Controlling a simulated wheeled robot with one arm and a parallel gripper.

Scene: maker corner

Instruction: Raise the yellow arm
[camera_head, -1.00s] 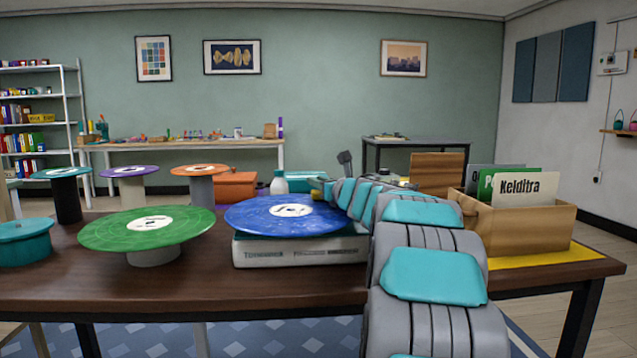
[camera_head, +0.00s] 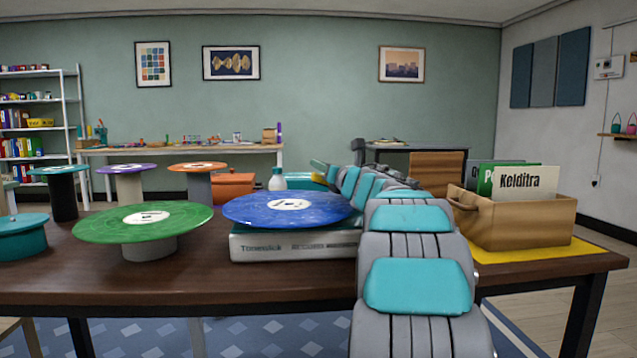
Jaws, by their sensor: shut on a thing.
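The blue record (camera_head: 288,208) lies on the white turntable (camera_head: 300,245) in the middle of the dark table. A small yellow piece, which looks like the end of the yellow arm (camera_head: 317,164), shows just above the record's far right edge, tilted. My gripper (camera_head: 331,174) is at this piece and appears shut on it. The fingertips are small and hard to make out. My grey and teal arm reaches from the front over the turntable's right side and hides the rest of the yellow arm and its base.
A green record (camera_head: 180,218) on a round stand and a teal round box (camera_head: 22,240) stand to the left. A wooden crate (camera_head: 520,222) of record sleeves stands on a yellow mat (camera_head: 555,252) at the right. A white bottle (camera_head: 277,180) is behind the turntable.

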